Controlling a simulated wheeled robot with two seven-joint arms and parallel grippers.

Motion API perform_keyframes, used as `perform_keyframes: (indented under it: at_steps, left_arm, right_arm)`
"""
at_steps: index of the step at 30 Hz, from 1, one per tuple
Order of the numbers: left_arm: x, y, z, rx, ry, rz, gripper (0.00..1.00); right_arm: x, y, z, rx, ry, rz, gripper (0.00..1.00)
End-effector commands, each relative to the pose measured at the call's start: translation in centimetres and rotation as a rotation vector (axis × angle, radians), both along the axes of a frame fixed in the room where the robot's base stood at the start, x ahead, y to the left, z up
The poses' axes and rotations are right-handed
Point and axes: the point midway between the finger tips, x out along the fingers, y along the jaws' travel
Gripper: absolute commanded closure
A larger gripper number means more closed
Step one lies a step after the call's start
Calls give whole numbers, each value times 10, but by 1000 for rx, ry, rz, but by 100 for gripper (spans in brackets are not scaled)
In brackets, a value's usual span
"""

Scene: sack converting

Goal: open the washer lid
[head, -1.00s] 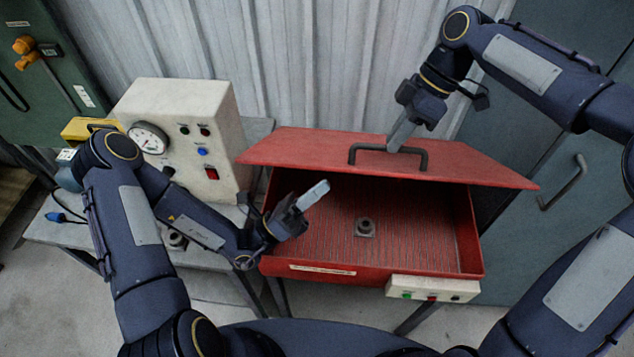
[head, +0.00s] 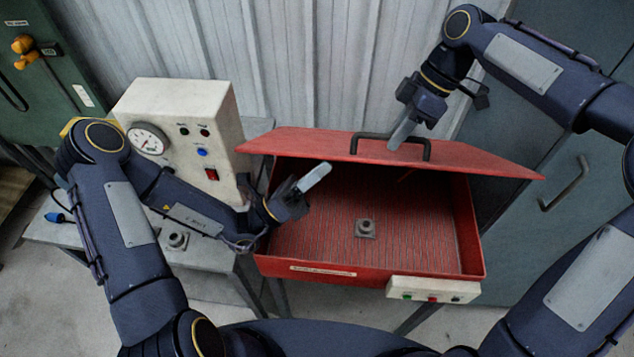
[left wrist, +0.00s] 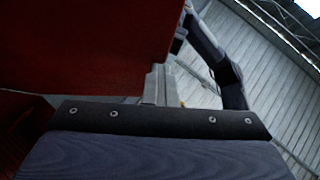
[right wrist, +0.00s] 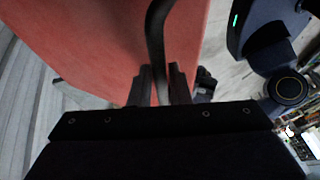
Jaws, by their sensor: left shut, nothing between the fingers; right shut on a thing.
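The red washer lid (head: 470,162) stands raised over the red washer tub (head: 300,262), whose inside shows with a small grey fitting (head: 365,228) on its floor. My right gripper (head: 398,140) is shut on the dark lid handle (head: 427,150). In the right wrist view the handle (right wrist: 158,40) runs down between the fingers (right wrist: 160,85), with the lid (right wrist: 90,40) behind. My left gripper (head: 318,175) is shut and empty, over the left part of the tub opening, below the lid's left half. In the left wrist view a red surface (left wrist: 90,45) fills the upper left.
A white control box (head: 185,120) with a gauge stands on the grey table (head: 205,275) to the left. A small button box (head: 433,289) is on the tub's front right. A corrugated wall (head: 330,65) is behind, and a grey-green cabinet (head: 560,235) stands at the right.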

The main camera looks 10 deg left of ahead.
Motion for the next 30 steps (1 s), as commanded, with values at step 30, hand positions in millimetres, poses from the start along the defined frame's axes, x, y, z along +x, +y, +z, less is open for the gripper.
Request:
perform_keyframes:
  at_steps: [30]
  left_arm:
    - [2, 1, 0, 0, -2, 6, 100]
  right_arm:
    - [12, -21, 48, -5, 8, 1, 65]
